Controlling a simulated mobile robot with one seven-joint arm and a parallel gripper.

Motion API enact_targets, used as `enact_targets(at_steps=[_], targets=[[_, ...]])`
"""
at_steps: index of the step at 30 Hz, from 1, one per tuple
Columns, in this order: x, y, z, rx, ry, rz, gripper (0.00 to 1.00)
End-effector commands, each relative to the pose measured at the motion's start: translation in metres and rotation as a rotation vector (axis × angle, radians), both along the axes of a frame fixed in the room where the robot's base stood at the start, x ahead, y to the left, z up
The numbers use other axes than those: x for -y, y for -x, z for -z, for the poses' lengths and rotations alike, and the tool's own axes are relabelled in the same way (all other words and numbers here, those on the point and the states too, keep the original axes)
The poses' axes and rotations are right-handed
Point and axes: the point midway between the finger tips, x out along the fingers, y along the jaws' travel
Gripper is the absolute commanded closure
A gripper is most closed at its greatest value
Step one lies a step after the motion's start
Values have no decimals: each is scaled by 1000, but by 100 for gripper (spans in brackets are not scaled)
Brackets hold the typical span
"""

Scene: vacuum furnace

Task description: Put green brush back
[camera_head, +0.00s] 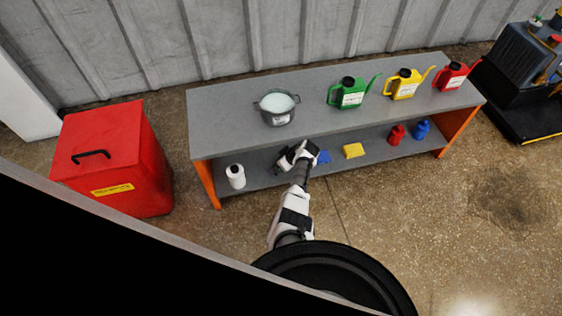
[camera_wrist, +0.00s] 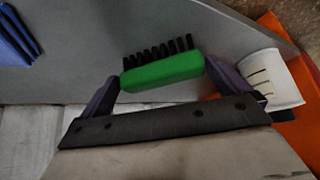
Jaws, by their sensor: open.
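The green brush (camera_wrist: 163,72) with black bristles shows in the wrist view, over the grey lower shelf (camera_wrist: 100,30). Its bristles point toward the top of that picture. My gripper (camera_wrist: 161,74) is open, with one finger at each end of the green body. The fingertips are close to the brush ends, and I cannot tell whether they touch. In the head view my gripper (camera_head: 284,165) is at the front of the lower shelf of the grey bench (camera_head: 225,115). The brush is not visible there, hidden by my arm or the bench top.
A white bottle (camera_head: 236,176) stands left of my gripper. A blue cloth (camera_head: 324,157) and yellow cloth (camera_head: 353,151) lie to the right. On top stand a pot (camera_head: 277,117) and green (camera_head: 350,98), yellow (camera_head: 403,88) and red (camera_head: 451,80) cans. A red box (camera_head: 105,155) is left.

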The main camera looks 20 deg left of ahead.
Motion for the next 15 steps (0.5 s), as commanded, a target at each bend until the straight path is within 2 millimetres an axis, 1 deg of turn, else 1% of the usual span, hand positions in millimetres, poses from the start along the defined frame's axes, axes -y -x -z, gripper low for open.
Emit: enact_targets(at_steps=[1,6,9,15], targets=[[5,2,-10,0,2,1,0],[20,7,-34,1,1,2,0],[26,10,-45,1,2,1,0],[34,13,-56,0,0,1,0]])
